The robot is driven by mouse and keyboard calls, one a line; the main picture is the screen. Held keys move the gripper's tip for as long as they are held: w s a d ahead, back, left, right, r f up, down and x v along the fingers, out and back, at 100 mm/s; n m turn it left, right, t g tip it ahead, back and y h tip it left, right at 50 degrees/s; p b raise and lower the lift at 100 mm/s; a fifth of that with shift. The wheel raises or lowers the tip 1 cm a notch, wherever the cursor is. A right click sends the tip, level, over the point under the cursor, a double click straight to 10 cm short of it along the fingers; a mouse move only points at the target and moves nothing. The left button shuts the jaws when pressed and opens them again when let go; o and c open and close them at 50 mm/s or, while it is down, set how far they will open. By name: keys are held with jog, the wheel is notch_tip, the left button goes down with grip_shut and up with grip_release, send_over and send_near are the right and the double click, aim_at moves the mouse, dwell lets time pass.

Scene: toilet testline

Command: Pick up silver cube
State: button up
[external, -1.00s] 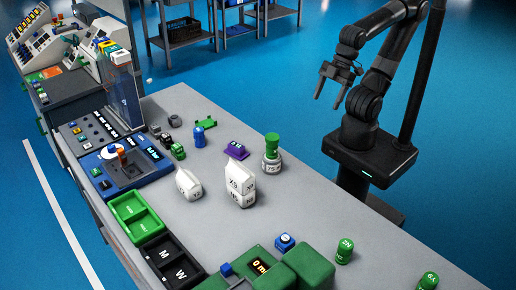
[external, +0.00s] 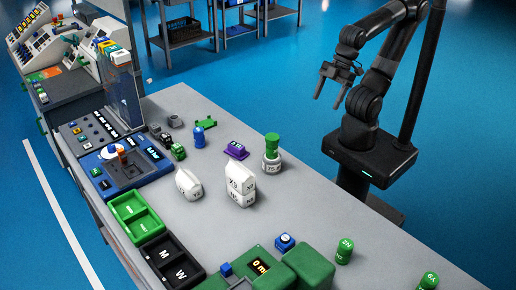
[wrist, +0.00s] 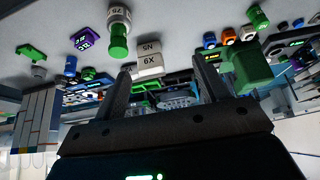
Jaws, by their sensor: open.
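I cannot pick out a clear silver cube in either view. A small grey, block-like piece (external: 174,121) lies at the far end of the grey table in the external view. It is too small to tell whether it is the silver cube. My gripper (external: 329,95) is open and empty, held in the air beyond the table's right edge and well apart from that piece. In the wrist view, my gripper (wrist: 162,68) shows its two fingers spread, with table objects beyond them and nothing between them in grasp.
White packages (external: 240,185), a green-topped weight (external: 272,146), a purple piece (external: 236,150) and a blue cylinder (external: 198,137) stand on the table (external: 310,220). Green trays (external: 137,218) and a green scale (external: 258,268) are nearer. Open table lies right of the packages.

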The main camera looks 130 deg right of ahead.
jog(key=w+d+r+m+h, duration=0.1)
jog(key=w+d+r+m, duration=0.15)
jog(key=w+d, duration=0.35)
jog(key=w+d+r+m, duration=0.1)
jog(key=w+d+m, duration=0.25)
jog(key=w, duration=0.35)
jog(key=w+d+f+m+g+h, duration=0.1)
jog(key=w+d+m, duration=0.1)
jog(key=w+d, duration=0.4)
jog(key=w+d+f+m+g, duration=0.15)
jog(key=w+d, duration=0.25)
jog(key=d, duration=0.5)
jog(key=m+g+h, duration=0.2)
jog(key=m+g, duration=0.2)
jog(key=m, duration=0.5)
send_near(174, 117)
jog(key=shift+t, duration=0.25)
jog(key=x, duration=1)
jog(key=shift+s+f, duration=0.2)
jog(key=shift+f, duration=0.1)
jog(key=shift+h, duration=0.3)
jog(key=shift+c, duration=0.6)
